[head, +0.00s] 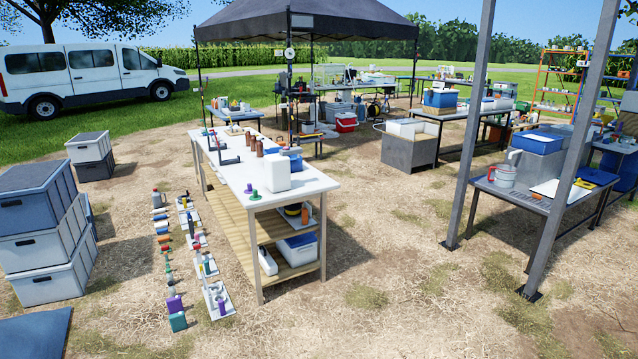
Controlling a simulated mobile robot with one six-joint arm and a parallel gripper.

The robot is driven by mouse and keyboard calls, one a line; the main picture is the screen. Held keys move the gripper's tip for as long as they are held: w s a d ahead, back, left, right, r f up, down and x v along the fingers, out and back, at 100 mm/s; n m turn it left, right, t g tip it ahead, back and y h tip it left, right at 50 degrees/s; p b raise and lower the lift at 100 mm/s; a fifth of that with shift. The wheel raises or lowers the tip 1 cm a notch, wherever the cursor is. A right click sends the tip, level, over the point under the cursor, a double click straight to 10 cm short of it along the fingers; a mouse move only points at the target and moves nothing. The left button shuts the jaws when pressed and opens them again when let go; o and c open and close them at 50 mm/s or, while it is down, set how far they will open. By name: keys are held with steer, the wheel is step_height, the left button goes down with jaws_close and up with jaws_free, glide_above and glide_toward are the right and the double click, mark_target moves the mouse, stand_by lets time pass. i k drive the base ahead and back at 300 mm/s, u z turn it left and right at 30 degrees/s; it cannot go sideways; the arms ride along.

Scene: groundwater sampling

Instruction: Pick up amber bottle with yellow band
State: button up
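Several small amber-brown bottles (259,148) stand upright close together on the white top of the long work table (300,184), near its back edge. They are too small in this view to tell whether one has a yellow band. A white jug-like container (276,173) and a blue tub (291,159) stand just in front and to the right of them. My gripper is not in view.
Rows of small coloured items (172,303) lie on the ground left of the table. Stacked grey crates (45,265) stand at far left. Two grey posts (470,125) rise at right. Bare straw ground is open in front and right of the table.

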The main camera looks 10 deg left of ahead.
mark_target(253, 141)
steer(key=z, duration=0.05)
steer(key=i, duration=7.55)
